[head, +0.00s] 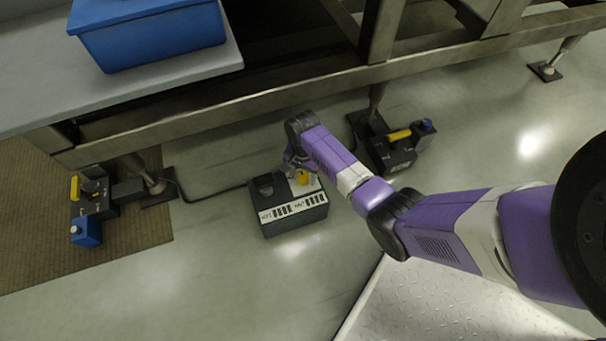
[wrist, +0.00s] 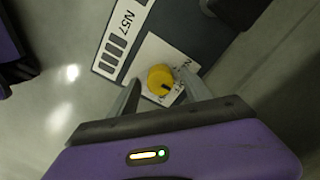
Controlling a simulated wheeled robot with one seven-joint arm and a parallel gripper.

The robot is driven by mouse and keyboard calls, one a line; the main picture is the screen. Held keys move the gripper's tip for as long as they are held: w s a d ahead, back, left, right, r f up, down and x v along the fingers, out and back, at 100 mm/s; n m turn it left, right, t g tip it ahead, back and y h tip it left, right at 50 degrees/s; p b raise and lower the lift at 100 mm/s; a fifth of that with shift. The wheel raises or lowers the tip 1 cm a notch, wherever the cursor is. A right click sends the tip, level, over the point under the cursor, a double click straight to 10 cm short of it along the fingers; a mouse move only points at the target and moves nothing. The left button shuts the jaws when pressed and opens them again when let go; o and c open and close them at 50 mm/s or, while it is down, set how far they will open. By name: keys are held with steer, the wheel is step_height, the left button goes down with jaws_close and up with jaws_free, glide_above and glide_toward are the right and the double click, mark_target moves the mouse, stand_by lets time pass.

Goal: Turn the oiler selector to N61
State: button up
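The oiler box (head: 295,222) is a dark box on the floor with white label strips on its front edge. A round yellow selector knob (head: 303,177) sits on a white plate on its right half. In the wrist view the yellow knob (wrist: 160,78) has a dark mark on its face, and the label beside it reads N57 (wrist: 120,28). I cannot read N61 anywhere. My gripper (head: 298,168) is over the knob. In the wrist view its two fingers (wrist: 160,82) are apart, one on each side of the knob; I cannot tell whether they touch it.
A dark unit with a yellow handle and blue part (head: 395,148) stands right of the box, and a similar unit (head: 92,205) stands at left on a brown mat (head: 35,235). A metal bench frame (head: 200,110) runs behind, carrying a blue bin (head: 150,40).

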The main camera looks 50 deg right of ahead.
jaws_close()
steer(key=shift+r+n+p, duration=0.1)
steer(key=shift+n+p, duration=0.3)
steer(key=shift+p, duration=0.1)
steer(key=shift+n+p, duration=0.55)
steer(key=shift+n, duration=0.05)
steer(key=n+p, duration=0.2)
steer(key=n, duration=0.1)
steer(key=shift+n, duration=0.3)
steer(key=n+p, duration=0.2)
steer(key=n, duration=0.4)
steer(key=shift+n, duration=0.3)
steer(key=shift+o, duration=0.7)
jaws_free()
